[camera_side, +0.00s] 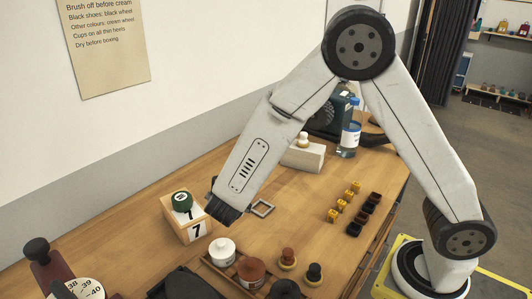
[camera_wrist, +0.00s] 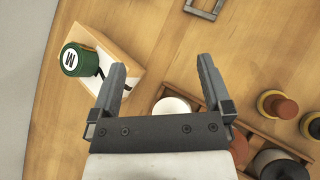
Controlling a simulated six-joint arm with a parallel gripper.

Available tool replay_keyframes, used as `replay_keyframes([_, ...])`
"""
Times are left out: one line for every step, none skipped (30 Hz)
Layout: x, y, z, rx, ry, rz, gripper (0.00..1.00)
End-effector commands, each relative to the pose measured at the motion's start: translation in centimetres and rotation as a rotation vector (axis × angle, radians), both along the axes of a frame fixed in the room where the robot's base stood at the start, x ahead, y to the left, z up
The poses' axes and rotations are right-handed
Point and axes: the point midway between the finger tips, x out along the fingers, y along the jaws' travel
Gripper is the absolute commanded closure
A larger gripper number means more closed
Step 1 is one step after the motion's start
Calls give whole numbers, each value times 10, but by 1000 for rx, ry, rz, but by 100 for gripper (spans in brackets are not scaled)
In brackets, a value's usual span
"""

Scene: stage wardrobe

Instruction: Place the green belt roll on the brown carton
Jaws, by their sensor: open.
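The green belt roll (camera_side: 182,202), with a round white label, sits on top of the tan-brown carton (camera_side: 177,222), which has a white numbered label on its end. In the wrist view the roll (camera_wrist: 76,62) is toward the carton's left end (camera_wrist: 108,43). My gripper (camera_wrist: 162,66) is open with nothing between its fingers. Its left finger overlaps the carton's near right part in the wrist view, and the roll lies left of that finger, apart from it. In the side view my gripper is just right of the carton; its fingertips are hard to make out.
A wooden tray (camera_wrist: 262,140) with white, brown and black jars lies right of the carton. A grey square frame (camera_side: 263,208) lies behind. A pale box (camera_side: 303,157) with a small jar, a bottle (camera_side: 349,139) and rows of small blocks stand farther right.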

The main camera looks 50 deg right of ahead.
Motion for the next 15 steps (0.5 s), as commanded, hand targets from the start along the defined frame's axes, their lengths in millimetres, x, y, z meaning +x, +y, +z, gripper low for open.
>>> replay_keyframes([-11, -12, 2, 60, 1, -87, 0])
replay_keyframes([-17, -17, 2, 97, 1, -136, 0])
replay_keyframes([-26, -23, 2, 145, 2, -202, 0])
replay_keyframes([-32, -28, 1, 182, 0, -253, 0])
replay_keyframes([-39, -32, 2, 217, -2, -305, 0])
replay_keyframes([-47, -36, 2, 266, -6, -370, 0])
replay_keyframes([-54, -40, 2, 302, -10, -422, 0])
replay_keyframes([-60, -42, 2, 339, -15, -472, 0])
replay_keyframes([-68, -46, 2, 386, -23, -541, 0])
replay_keyframes([-73, -47, 3, 423, -32, -590, 0])
replay_keyframes([-80, -49, 3, 457, -38, -641, 0])
replay_keyframes([-86, -51, 4, 506, -51, -709, 0])
replay_keyframes([-92, -52, 4, 542, -60, -760, 0])
replay_keyframes([-97, -53, 5, 578, -72, -812, 0])
replay_keyframes([-103, -54, 6, 625, -87, -881, 0])
